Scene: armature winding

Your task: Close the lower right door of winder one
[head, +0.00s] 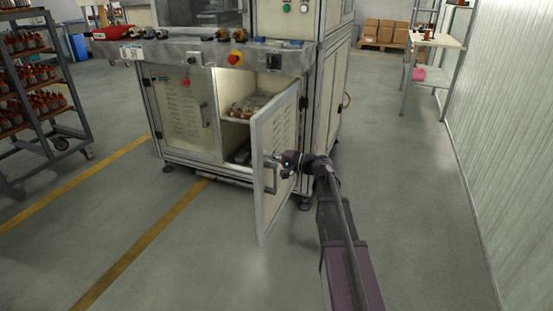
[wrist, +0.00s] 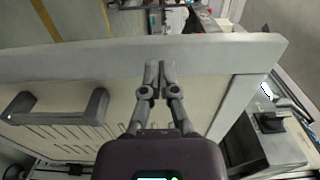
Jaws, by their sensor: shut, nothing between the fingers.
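The winder (head: 180,105) is a pale cabinet machine. Its lower right door (head: 282,125) stands partly open, swung out from its right side, with its outer face towards me. The door carries a dark bar handle (head: 271,180), also at the left of the wrist view (wrist: 55,107). My gripper (head: 272,157) is at the outer face, close to the handle. In the wrist view its fingertips (wrist: 159,70) are together and empty, over the door's frame; I cannot tell whether they touch it. The handle is outside the fingers.
The open compartment holds a shelf (head: 240,118) with small parts. The lower left door (head: 188,105) is closed. The floor (head: 420,200) at the right is clear.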

